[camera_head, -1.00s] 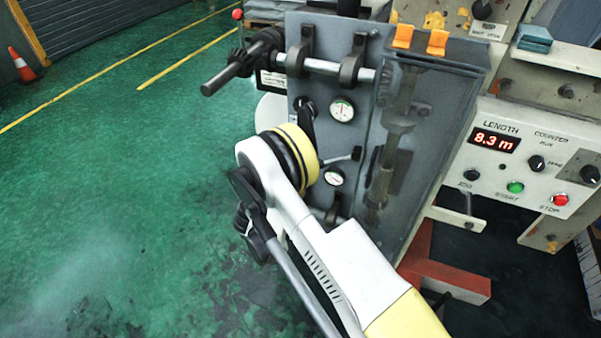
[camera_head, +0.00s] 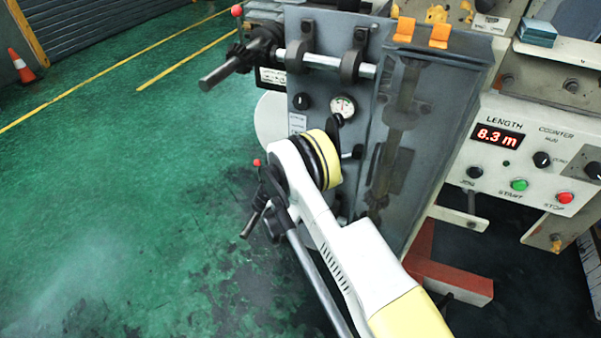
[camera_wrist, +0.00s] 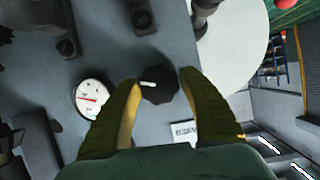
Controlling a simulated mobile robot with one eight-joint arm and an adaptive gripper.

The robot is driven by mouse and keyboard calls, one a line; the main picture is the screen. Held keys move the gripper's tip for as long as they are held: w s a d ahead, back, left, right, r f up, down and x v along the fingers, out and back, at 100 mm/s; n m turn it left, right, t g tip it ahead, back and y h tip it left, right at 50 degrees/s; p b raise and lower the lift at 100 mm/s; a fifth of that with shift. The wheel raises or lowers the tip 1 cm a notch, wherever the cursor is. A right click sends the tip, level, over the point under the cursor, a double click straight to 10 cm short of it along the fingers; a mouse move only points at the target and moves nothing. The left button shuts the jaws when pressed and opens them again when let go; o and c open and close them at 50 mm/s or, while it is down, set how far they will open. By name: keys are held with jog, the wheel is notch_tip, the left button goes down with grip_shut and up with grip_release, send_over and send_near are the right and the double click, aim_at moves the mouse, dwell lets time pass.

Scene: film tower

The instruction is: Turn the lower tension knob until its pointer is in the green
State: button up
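In the wrist view a dark faceted knob (camera_wrist: 158,88) with a white pointer mark lies between the tips of my gripper (camera_wrist: 158,78). It appears to be the lower tension knob. The yellow fingers are spread on either side of it, the right tip very near its edge; I cannot tell whether they touch. The white pointer points left in this view. A round white gauge (camera_wrist: 92,98) with a red needle is left of the knob; no green zone is clear there. In the head view my arm hides this knob and my gripper's fingertips.
In the head view the grey panel (camera_head: 320,25) also carries an upper knob (camera_head: 301,102) and an upper gauge (camera_head: 343,107). Rollers and brackets (camera_head: 350,66) jut out above. A counter box (camera_head: 515,160) reads 8.3 m at right. Green floor is open at left.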

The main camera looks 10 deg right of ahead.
jog(key=c, duration=0.6)
jog(key=shift+c, duration=0.2)
jog(key=shift+n+g+h, duration=0.6)
jog(key=shift+n+h, duration=0.7)
jog(key=shift+n, duration=0.8)
jog(key=o, duration=1.2)
jog(key=shift+a, duration=0.1)
